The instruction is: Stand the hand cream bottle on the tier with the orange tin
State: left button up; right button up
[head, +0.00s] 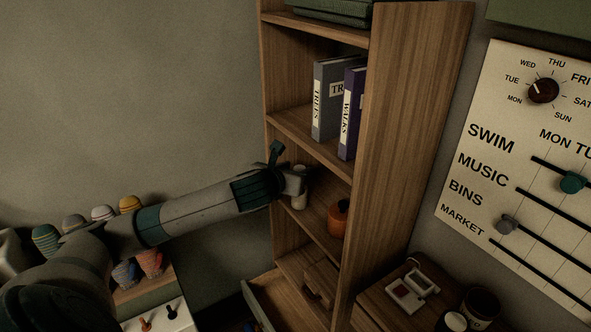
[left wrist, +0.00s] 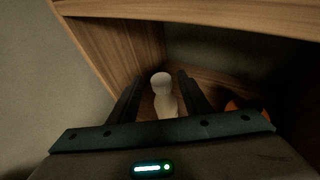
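My left gripper (head: 298,180) reaches into this tier at the bottle. In the left wrist view the bottle (left wrist: 163,98) is between the two fingers, with a gap visible on each side, so the gripper looks open. My right gripper is not in view.
The tier above holds a grey binder (head: 328,98) and a purple binder (head: 351,112). A wall board (head: 520,150) is at right. Yarn-like cones (head: 130,204) stand at left.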

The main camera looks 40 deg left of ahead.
pick_arm(q)
jog(key=shift+r, duration=0.2)
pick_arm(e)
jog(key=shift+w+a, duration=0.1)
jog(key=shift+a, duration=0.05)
pick_arm(q)
jog(key=shift+s+d+r, duration=0.15)
jog(key=shift+s, duration=0.25)
jog(key=v, duration=1.1)
jog(key=shift+p, duration=0.45)
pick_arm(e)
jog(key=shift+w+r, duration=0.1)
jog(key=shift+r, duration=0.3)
pick_arm(q)
jog(key=shift+s, duration=0.1)
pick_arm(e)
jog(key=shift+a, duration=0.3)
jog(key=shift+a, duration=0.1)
